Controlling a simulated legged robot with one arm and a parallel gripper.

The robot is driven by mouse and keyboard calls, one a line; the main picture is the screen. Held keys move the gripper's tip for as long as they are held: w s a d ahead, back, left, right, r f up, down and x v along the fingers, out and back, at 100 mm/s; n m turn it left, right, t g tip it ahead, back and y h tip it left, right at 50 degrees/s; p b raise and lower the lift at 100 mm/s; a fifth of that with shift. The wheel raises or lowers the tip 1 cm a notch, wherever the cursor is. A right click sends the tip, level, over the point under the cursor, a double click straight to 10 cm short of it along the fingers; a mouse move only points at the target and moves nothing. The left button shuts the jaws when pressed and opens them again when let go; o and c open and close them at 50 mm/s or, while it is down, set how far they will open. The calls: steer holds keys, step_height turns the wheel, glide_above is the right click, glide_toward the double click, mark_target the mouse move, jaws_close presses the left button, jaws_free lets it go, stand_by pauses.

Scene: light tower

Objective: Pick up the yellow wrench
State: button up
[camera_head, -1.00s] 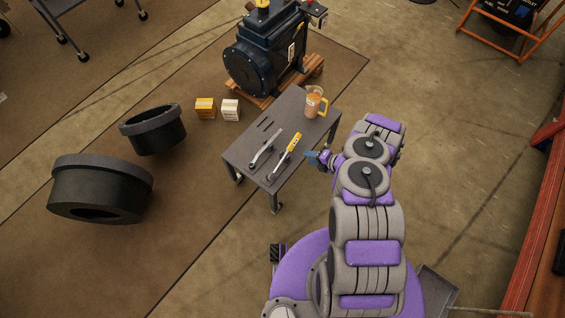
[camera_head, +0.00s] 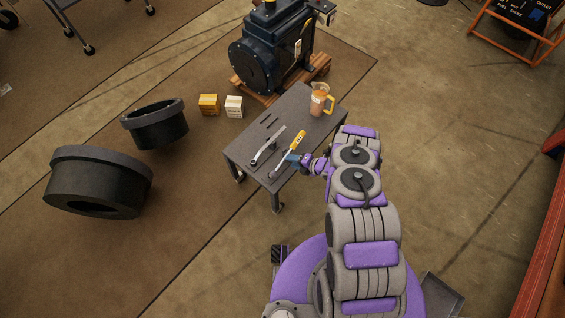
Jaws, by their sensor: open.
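The yellow wrench (camera_head: 298,141) lies on the small dark table (camera_head: 246,139), with a yellow upper part and a grey metal end toward the table's front edge. A second, grey wrench (camera_head: 267,146) lies to its left, roughly parallel. My gripper (camera_head: 290,160) reaches in from the right, with its bluish fingers at the table's right edge, close beside or over the lower part of the yellow wrench. It is open; whether a finger touches the wrench cannot be told at this size.
A clear jug with orange content and a yellow handle (camera_head: 321,100) stands at the table's far right corner. A dark machine (camera_head: 270,48) sits on a wooden pallet behind. Two small boxes (camera_head: 209,104) and two black rings (camera_head: 98,182) lie on the floor at left.

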mark_target(283, 160)
steer(key=x, duration=0.2)
steer(key=b+x, duration=0.1)
steer(key=s+b+x, duration=0.1)
steer(key=x, duration=0.1)
steer(key=shift+w+a, duration=0.2)
steer(key=shift+a, duration=0.45)
steer(key=shift+d, duration=0.1)
steer(key=shift+c, duration=0.4)
jaws_close()
